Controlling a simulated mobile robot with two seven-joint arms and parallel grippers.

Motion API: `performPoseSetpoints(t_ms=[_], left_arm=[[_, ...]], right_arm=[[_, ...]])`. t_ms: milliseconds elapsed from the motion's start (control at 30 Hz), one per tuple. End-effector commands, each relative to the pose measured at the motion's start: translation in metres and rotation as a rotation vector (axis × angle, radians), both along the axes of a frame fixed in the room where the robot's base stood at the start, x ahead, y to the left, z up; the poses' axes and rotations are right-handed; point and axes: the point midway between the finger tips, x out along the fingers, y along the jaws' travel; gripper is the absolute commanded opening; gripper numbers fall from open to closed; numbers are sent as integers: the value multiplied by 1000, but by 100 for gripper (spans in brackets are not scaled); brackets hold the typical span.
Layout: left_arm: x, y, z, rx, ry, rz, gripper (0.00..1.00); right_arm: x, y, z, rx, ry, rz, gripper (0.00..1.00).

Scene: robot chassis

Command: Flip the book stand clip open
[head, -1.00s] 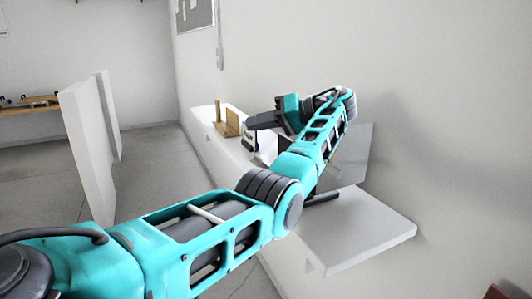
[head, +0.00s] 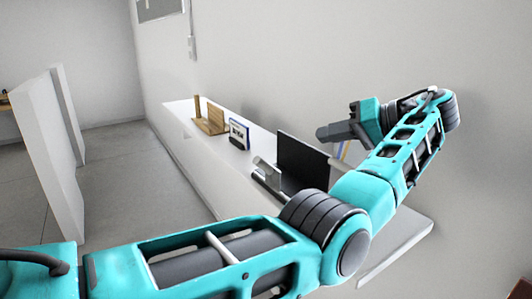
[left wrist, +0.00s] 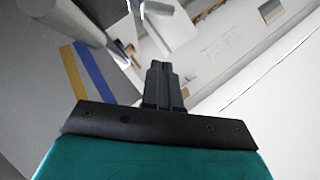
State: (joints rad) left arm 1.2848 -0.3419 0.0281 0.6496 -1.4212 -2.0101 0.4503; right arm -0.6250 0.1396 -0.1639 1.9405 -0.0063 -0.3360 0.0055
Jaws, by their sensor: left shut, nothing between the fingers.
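My left gripper (head: 325,132) is shut and empty, held above the white shelf and pointing left in the head view. Its closed fingers (left wrist: 160,72) show in the left wrist view. A wooden stand (head: 211,121) is on the shelf's far part, but I cannot tell whether it is the book stand. A dark upright panel (head: 301,163) stands nearer, left of my forearm. A grey panel with a yellow and a blue stripe (left wrist: 90,68) shows in the left wrist view; in the head view my arm mostly hides it. I cannot make out a clip. My right gripper is not in view.
The long white shelf (head: 408,238) runs along the wall. White partitions (head: 45,150) rise at the left, with open floor (head: 130,200) between.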

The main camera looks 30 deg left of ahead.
Motion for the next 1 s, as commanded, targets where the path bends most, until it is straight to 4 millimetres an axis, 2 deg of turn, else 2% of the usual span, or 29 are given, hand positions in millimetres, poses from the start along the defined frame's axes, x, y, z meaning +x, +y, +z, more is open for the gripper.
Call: performPoseSetpoints(t_ms=[167,567,767,1000], left_arm=[[0,-8,0,-4,0,-15,0],[0,-6,-1,-4,0,-13,0],[-1,14,-11,-2,-1,-9,0],[-4,61,-30,-4,1,-11,0]], right_arm=[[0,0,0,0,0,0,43],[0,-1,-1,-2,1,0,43],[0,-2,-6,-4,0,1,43],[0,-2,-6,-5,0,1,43]])
